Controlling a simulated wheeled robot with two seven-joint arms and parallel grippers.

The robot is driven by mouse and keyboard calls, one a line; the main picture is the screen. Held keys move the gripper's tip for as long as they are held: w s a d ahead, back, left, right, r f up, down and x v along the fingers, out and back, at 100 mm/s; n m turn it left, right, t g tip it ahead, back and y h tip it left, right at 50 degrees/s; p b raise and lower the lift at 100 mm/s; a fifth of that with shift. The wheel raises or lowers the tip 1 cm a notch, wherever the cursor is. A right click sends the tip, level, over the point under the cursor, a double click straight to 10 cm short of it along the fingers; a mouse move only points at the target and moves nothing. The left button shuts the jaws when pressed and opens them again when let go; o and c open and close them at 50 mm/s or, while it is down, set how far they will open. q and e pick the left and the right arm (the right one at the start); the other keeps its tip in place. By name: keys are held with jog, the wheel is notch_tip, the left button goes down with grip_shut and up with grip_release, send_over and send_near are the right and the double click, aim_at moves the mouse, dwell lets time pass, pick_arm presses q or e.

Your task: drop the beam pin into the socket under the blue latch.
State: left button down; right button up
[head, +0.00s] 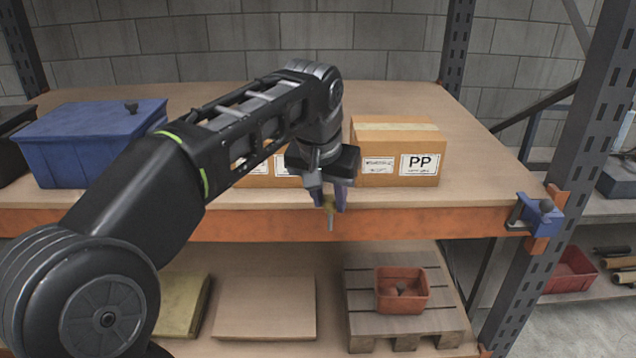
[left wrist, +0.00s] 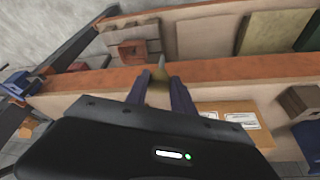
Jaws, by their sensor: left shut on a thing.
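The beam pin (head: 331,219), brass-coloured with a grey tip, hangs point down from my left gripper (head: 334,196), just in front of the shelf's front edge. My left gripper is shut on it. In the left wrist view the pin (left wrist: 158,85) sits between the two dark purple fingers. The blue latch (head: 540,212) is on the rack's right upright, at the right end of the orange beam, well to the right of the pin. It also shows at the left edge of the left wrist view (left wrist: 17,86). I cannot make out the socket under the latch. My right gripper is out of view.
The orange beam (head: 430,223) runs along the shelf's front edge. Cardboard boxes (head: 398,150) stand behind my gripper, and a blue bin (head: 92,145) is at the left. A red bin (head: 402,290) on a pallet is below. The shelf top right of the boxes is clear.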

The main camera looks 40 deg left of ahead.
pick_arm(q)
jog(key=w+d+f+m+b, duration=0.1)
jog(key=w+d+f, duration=0.2)
jog(key=d+f, duration=0.2)
jog(key=w+d+f+m+b, duration=0.1)
jog(key=w+d+f, duration=0.2)
jog(key=f, duration=0.7)
jog(key=w+d+f+m+h+b, duration=0.1)
jog(key=w+d+f, duration=0.3)
jog(key=d+f, duration=0.3)
jog(key=shift+d+f+t, duration=0.2)
jog(key=shift+f+t, duration=0.1)
jog(key=shift+f, duration=0.1)
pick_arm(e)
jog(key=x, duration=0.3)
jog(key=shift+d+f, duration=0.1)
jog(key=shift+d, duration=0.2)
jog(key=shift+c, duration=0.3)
